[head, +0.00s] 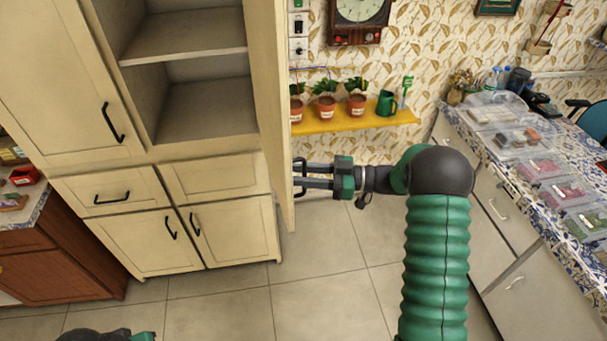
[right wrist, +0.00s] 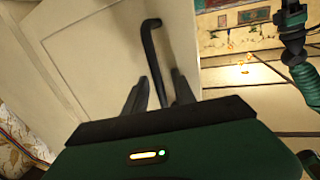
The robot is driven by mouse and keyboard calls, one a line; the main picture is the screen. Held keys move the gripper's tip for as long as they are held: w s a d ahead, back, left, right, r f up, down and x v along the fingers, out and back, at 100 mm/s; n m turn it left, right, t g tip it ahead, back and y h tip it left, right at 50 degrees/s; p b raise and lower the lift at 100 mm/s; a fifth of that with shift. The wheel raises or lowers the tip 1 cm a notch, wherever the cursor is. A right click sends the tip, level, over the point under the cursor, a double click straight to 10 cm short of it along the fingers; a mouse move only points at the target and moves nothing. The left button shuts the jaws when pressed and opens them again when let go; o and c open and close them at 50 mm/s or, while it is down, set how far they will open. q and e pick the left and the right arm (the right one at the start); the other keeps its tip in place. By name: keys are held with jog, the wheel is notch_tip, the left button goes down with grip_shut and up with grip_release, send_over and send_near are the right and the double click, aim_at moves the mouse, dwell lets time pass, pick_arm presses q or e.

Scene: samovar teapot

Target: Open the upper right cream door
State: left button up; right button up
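The upper right cream door (head: 267,90) stands swung open, almost edge-on in the head view, with the shelves behind it exposed. Its inner side faces left. In the right wrist view, the door's front panel (right wrist: 95,60) carries a black bar handle (right wrist: 152,50). My right gripper (head: 302,175) is at the door's outer side. Its two fingers (right wrist: 158,95) are apart, with the handle's end between them and small gaps visible. My left gripper is only partly seen at the bottom left (head: 105,336), so its fingers are hidden.
The cream cabinet (head: 220,178) has a closed upper left door (head: 60,75), drawers and lower doors. A yellow shelf (head: 345,122) with potted plants is right of the open door. A patterned counter (head: 540,140) runs along the right. The tiled floor (head: 320,300) is clear in front.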

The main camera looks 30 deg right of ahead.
jog(key=shift+a, duration=0.1)
jog(key=b+v, duration=0.4)
jog(key=v, duration=1.2)
jog(key=shift+d, duration=0.4)
jog(key=shift+s+f, duration=0.1)
jog(key=shift+s, duration=0.05)
